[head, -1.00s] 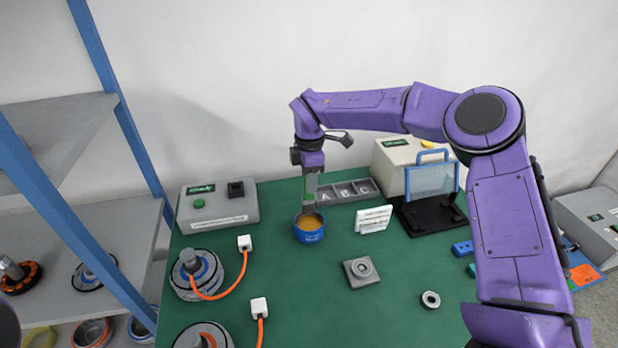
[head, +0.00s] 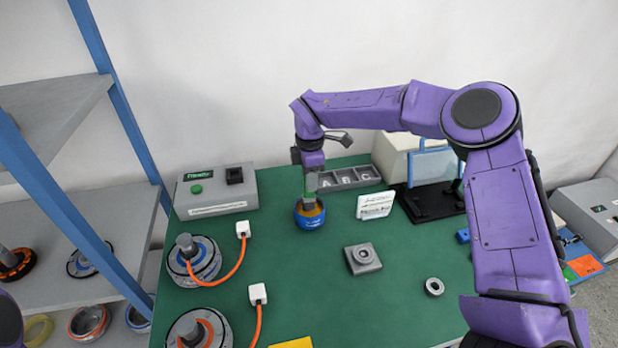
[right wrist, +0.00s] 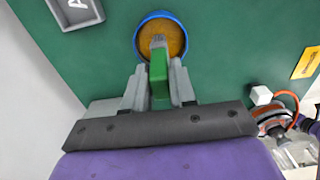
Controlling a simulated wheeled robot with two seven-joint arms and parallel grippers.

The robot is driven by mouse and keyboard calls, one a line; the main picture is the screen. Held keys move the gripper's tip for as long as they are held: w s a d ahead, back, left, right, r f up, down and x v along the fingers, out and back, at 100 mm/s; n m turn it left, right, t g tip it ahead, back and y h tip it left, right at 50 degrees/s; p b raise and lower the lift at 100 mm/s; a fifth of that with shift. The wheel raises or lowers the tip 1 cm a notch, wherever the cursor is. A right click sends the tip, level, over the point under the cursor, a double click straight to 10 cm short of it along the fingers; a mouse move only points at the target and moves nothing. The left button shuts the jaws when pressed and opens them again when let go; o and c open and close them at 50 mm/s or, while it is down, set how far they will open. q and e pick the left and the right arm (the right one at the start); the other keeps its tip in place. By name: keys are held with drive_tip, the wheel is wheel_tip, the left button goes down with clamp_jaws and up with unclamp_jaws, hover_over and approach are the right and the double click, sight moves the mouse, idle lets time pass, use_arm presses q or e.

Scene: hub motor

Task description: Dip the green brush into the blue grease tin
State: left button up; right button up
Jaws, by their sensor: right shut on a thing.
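The blue grease tin (head: 309,219) stands open on the green bench with orange-yellow grease inside. My right gripper (head: 310,190) is directly above it, pointing down. In the right wrist view the gripper (right wrist: 159,88) is shut on the green brush (right wrist: 159,80). The brush's grey end (right wrist: 158,42) lies over the grease within the round rim of the tin (right wrist: 183,22). How deep the tip is, I cannot tell. The head view hides most of the brush behind the gripper. A purple edge at the lower left is too little of my left arm to show its gripper.
A lettered grey tray (head: 350,178) lies behind the tin, and a white card (head: 375,206) stands to its right. A grey control box (head: 215,191) and hub motors with orange cables (head: 192,262) are on the left. A grey block (head: 362,259) sits in front, with clear green bench around it.

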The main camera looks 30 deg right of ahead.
sight(310, 195)
drive_tip(key=shift+f+b, duration=1.4)
drive_tip(key=shift+f, duration=0.4)
drive_tip(key=shift+r, duration=0.1)
drive_tip(key=shift+r+p, duration=2.4)
drive_tip(key=shift+r, duration=1.8)
